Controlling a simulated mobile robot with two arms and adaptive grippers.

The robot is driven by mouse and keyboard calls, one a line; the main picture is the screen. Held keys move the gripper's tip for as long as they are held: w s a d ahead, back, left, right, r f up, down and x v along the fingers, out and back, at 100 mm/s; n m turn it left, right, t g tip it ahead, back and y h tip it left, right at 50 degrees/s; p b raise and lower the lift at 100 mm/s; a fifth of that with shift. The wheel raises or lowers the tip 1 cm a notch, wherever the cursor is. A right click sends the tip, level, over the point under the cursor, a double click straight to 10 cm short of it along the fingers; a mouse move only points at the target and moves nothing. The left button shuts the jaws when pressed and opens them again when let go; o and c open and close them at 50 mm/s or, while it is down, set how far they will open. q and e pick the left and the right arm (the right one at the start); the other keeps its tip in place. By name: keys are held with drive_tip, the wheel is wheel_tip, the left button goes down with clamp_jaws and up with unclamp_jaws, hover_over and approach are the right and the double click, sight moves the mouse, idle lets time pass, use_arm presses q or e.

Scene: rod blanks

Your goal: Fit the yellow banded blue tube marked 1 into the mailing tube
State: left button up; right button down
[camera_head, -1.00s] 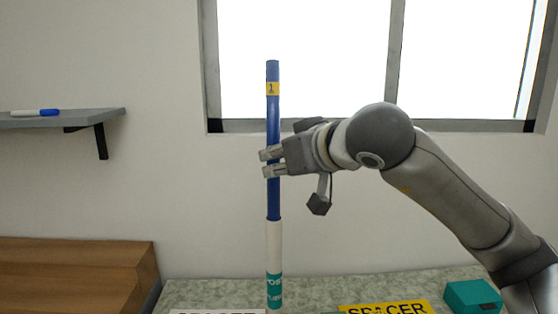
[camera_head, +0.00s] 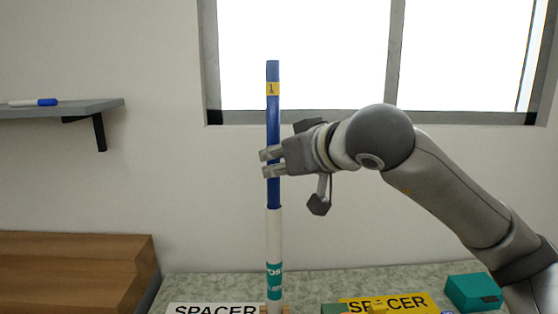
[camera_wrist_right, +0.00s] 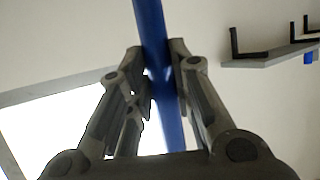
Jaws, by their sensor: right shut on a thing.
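The blue tube (camera_head: 273,135) stands upright in the head view, with a yellow band marked 1 near its top. My right gripper (camera_head: 271,163) is shut on it around mid-height of its visible part. The blue tube (camera_wrist_right: 158,60) also shows between the fingers (camera_wrist_right: 162,90) in the right wrist view. The white mailing tube (camera_head: 274,235) with a teal label stands upright directly below, in line with it. The blue tube's lower end is hidden at the mailing tube's top and appears to be inside it. My left gripper is not in view.
A white SPACER sign (camera_head: 215,309) and a yellow SPACER sign (camera_head: 410,303) lie on the table's near part. A teal box (camera_head: 472,292) is at right, a wooden block (camera_head: 75,270) at left. A wall shelf (camera_head: 75,108) holds a marker (camera_head: 33,102).

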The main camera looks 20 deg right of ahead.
sight(276, 197)
drive_tip(key=shift+f+b, duration=2.95)
drive_tip(key=shift+f, duration=0.45)
drive_tip(key=c, duration=1.4)
unclamp_jaws()
drive_tip(key=shift+o, duration=1)
drive_tip(key=shift+f, duration=0.1)
drive_tip(key=v, duration=1.2)
